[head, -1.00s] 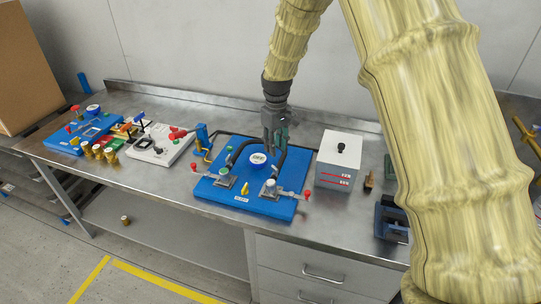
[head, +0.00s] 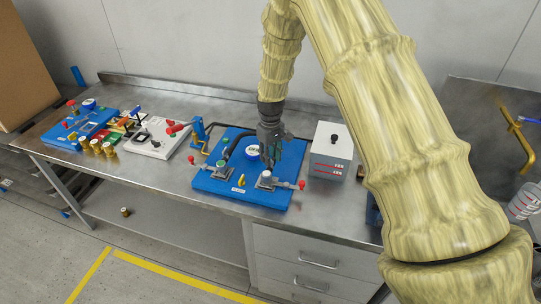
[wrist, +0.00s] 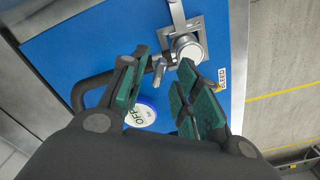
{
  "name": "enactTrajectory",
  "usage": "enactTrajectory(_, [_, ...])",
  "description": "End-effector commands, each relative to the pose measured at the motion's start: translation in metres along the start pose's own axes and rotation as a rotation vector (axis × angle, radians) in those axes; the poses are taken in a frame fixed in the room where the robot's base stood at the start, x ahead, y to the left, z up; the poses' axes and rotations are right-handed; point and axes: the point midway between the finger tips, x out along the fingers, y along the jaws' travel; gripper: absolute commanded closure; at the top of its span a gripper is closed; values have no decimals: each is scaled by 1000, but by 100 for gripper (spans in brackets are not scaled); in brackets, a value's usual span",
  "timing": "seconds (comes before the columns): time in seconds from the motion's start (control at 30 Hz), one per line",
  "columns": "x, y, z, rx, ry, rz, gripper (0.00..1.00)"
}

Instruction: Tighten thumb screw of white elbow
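The white elbow (head: 265,176) sits at the front right of the blue pump board (head: 215,184). In the wrist view its round white top (wrist: 189,48) stands on a grey metal plate, beyond the fingertips. A small grey metal piece (wrist: 159,72), which looks like the thumb screw, points toward my gripper and shows between the fingers. My gripper (head: 272,158) is pointed down over the board, just behind the elbow. In the wrist view my gripper (wrist: 157,85) is open, with its green pads apart and no visible contact. The screw is too small to make out in the head view.
A dial marked OFF (wrist: 142,115) lies close under the left finger, beside a black hose (wrist: 92,88). A red-handled lever (head: 301,184) extends right of the elbow. A white box (head: 331,152) stands right of the board. Other stations (head: 158,140) fill the bench's left.

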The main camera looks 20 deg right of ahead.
Motion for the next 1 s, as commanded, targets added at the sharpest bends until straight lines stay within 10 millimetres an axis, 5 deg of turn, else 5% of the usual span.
enactTrajectory(0.53, [13, 0, 0, -1, 0, 0, 69])
enactTrajectory(0.7, [13, 0, 0, -1, 0, 0, 100])
enactTrajectory(1.0, [13, 0, 0, 6, 0, 1, 100])
